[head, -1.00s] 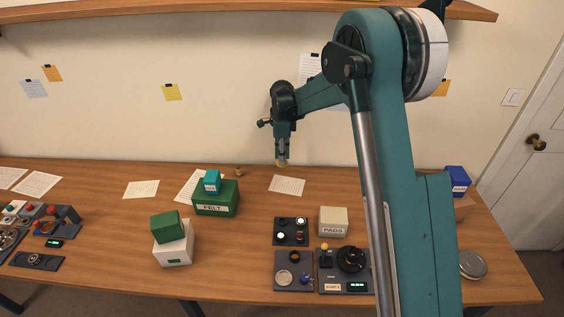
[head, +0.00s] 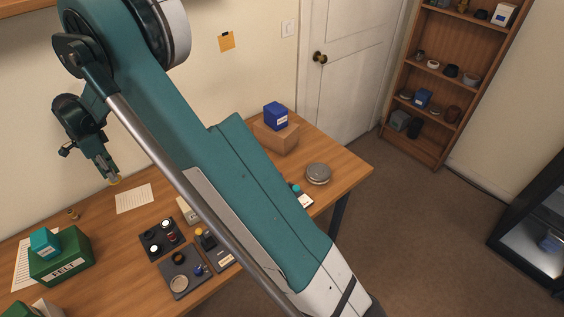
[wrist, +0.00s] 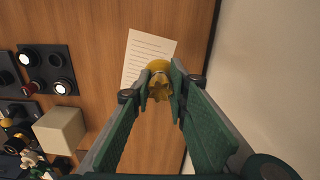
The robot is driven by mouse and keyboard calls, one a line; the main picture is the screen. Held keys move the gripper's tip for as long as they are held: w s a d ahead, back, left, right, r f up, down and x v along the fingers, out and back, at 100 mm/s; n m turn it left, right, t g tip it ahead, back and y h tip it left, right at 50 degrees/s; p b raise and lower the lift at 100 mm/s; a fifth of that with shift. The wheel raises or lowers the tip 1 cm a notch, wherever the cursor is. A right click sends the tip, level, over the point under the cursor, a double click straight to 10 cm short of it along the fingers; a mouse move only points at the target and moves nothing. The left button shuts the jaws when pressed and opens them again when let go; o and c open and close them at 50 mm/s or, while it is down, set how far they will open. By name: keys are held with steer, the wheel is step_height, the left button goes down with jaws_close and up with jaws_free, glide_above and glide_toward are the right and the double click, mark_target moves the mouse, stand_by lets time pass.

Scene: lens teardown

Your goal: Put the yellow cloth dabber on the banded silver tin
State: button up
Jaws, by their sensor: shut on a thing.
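My gripper (head: 108,172) is shut on the yellow cloth dabber (head: 115,181) and holds it over the back of the table, near a sheet of paper. In the wrist view the dabber (wrist: 159,66) sits between the fingertips of my gripper (wrist: 162,88), its yellow end pointing away from the camera. The silver tin (head: 318,174) is round and low, and stands on the right end of the table, well to the right of my gripper. Its bands are too small to make out clearly. Nothing shows on top of it.
A blue box (head: 275,115) sits on a brown box (head: 277,137) behind the tin. My arm crosses above the table between gripper and tin. Dark trays (head: 162,238) with small parts lie in front. A green box (head: 62,257) with a teal box (head: 44,242) stands left.

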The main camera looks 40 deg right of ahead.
steer(key=s+d+r+m+p, duration=0.15)
steer(key=s+d, duration=0.25)
steer(key=d, duration=1)
steer(key=s+d+m, duration=0.3)
steer(key=s+d, duration=0.1)
steer(key=d, duration=1)
steer(key=s+d+r+m, duration=0.15)
steer(key=s+d, duration=0.25)
steer(key=d, duration=1)
steer(key=m+p, duration=0.2)
steer(key=m, duration=0.6)
glide_above(318, 171)
steer(key=shift+d+r, duration=0.1)
steer(key=shift+r, duration=0.35)
steer(key=shift+f, duration=0.1)
steer(key=shift+f, duration=2.85)
steer(key=shift+f, duration=0.15)
steer(key=shift+f+b, duration=0.35)
steer(key=shift+f, duration=1.55)
